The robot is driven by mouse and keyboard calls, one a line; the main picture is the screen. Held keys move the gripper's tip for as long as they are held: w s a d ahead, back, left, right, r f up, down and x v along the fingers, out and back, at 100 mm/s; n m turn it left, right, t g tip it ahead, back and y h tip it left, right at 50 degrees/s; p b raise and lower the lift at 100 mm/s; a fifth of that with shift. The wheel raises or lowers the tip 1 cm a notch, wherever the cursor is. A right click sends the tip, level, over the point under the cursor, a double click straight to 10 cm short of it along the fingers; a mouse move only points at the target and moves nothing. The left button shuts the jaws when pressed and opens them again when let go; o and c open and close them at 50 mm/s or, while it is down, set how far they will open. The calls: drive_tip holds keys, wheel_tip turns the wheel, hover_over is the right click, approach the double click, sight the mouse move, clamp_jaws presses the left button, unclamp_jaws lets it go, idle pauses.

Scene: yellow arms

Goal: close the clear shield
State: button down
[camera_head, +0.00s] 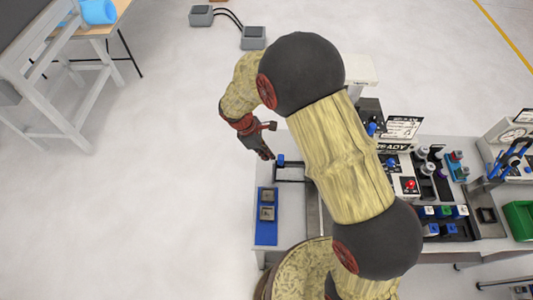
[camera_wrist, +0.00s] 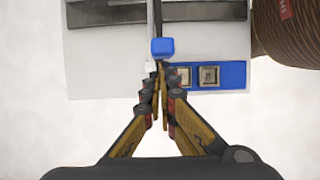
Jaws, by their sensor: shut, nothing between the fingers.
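The clear shield is hard to make out because it is see-through. A thin dark frame (camera_head: 290,178) that may belong to it stands at the left end of the bench, with a blue knob (camera_head: 281,160) at its upper left corner. In the wrist view the blue knob (camera_wrist: 162,47) is just beyond my fingertips. My gripper (camera_head: 267,154) is shut and empty, close to the knob on its left side. In the wrist view my gripper (camera_wrist: 161,88) points toward the knob. I cannot tell whether they touch. My arm hides part of the bench to the right.
A blue tray (camera_head: 266,234) with two square metal parts lies on the bench below the frame. To the right are a red button (camera_head: 410,184), several coloured blocks and a green bin (camera_head: 521,219). Open floor lies left of the bench.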

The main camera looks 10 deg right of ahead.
drive_tip(key=s+d, duration=0.1)
drive_tip(key=d, duration=0.5)
drive_tip(key=s+d, duration=0.1)
drive_tip(key=d, duration=0.5)
drive_tip(key=s+d, duration=0.1)
drive_tip(key=d, duration=0.4)
drive_tip(key=shift+s+d, duration=0.25)
drive_tip(key=shift+d, duration=0.15)
drive_tip(key=a, duration=0.3)
drive_tip(key=w+a, duration=0.1)
drive_tip(key=shift+a+r, duration=0.25)
drive_tip(key=shift+r, duration=0.05)
drive_tip(key=v, duration=0.9)
drive_tip(key=shift+r, duration=0.15)
